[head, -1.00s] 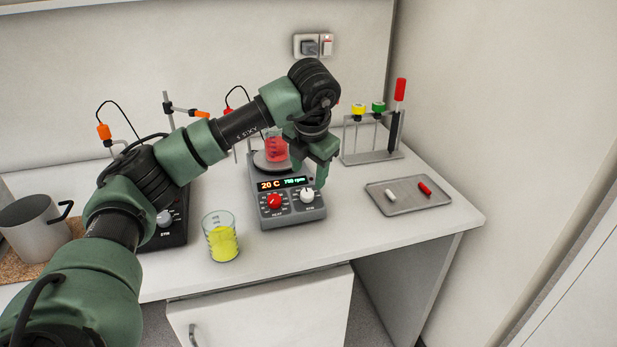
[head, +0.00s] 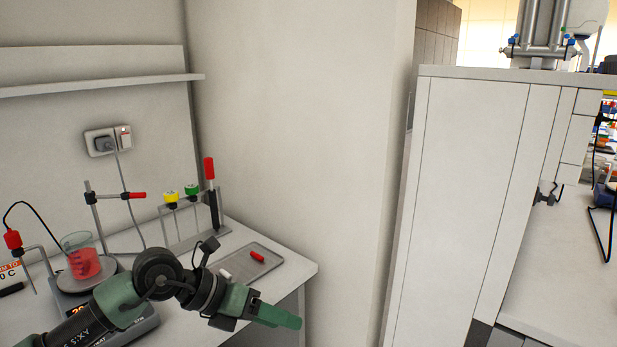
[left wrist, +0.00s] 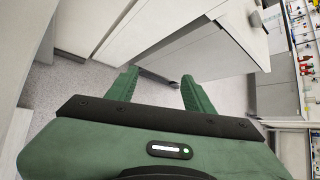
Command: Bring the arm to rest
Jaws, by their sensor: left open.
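My left arm comes in from the lower left in the head view. Its green left gripper (head: 272,316) points right and a little down, in front of the bench's right front edge. In the left wrist view the two green fingers of the left gripper (left wrist: 158,92) stand apart with only floor and cabinet fronts between them. The gripper is open and empty. My right gripper is not in view.
A hotplate with a beaker of red liquid (head: 84,263) stands at left. A tray (head: 262,262) with a red and a white stir bar lies behind my arm, before a rack (head: 190,238). A white cabinet (head: 470,190) stands at right; a wall (head: 300,130) lies between.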

